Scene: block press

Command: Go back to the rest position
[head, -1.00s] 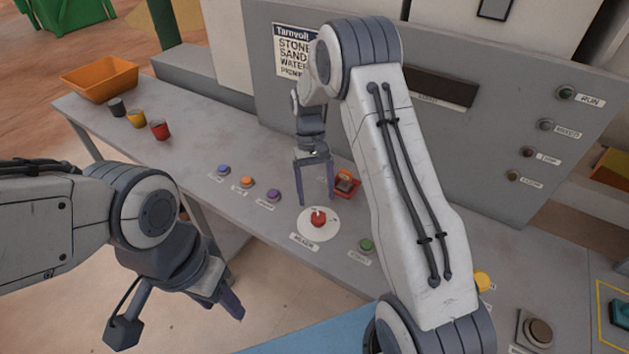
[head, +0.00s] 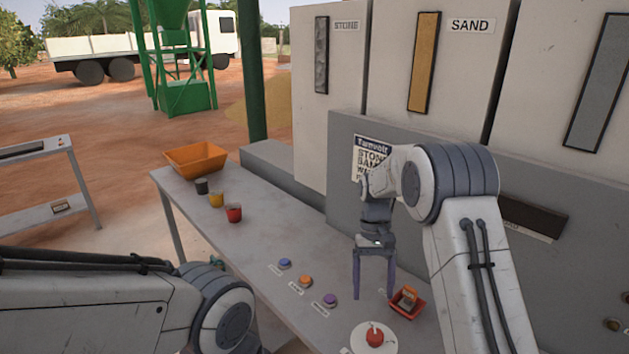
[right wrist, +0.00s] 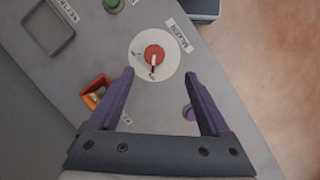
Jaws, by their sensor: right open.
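My right gripper (head: 373,277) is open and empty above the grey bench (head: 255,245). Its two purple fingers point down at the bench, and in the right wrist view (right wrist: 164,88) nothing is between them. A red knob (head: 375,336) on a white round plate is just past the fingertips; it also shows in the right wrist view (right wrist: 154,55). A small red tray (head: 408,303) with an orange-brown thing in it is beside the gripper on the right.
Blue (head: 285,263), orange (head: 306,281) and purple (head: 330,300) buttons line the bench's front edge. A grey panel (head: 345,135) rises behind.

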